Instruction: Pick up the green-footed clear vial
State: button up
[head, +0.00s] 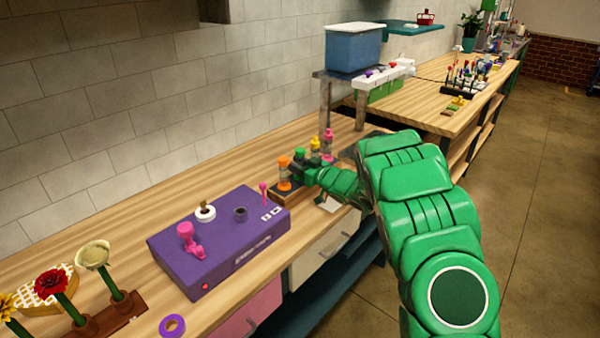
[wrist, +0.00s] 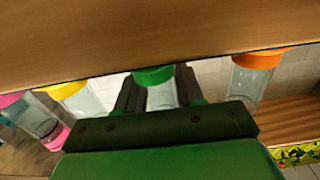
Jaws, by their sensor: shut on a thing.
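The clear vial with a green foot (wrist: 162,97) stands between the two dark fingers of my gripper (wrist: 160,95) in the wrist view, which looks upside down. My gripper is shut on it. Its foot is level with those of its neighbours, by the wooden block's edge. In the head view my gripper (head: 305,170) reaches the row of vials from the right, and a green end (head: 299,154) shows above it; the rest of that vial is hidden.
An orange-ended vial (head: 284,172) stands on one side, yellow (head: 315,146) and pink (head: 328,146) ones on the other, all close. A purple box (head: 220,245) lies left on the bench. A metal stand (head: 357,97) with a blue bin (head: 353,50) rises behind.

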grip_shut()
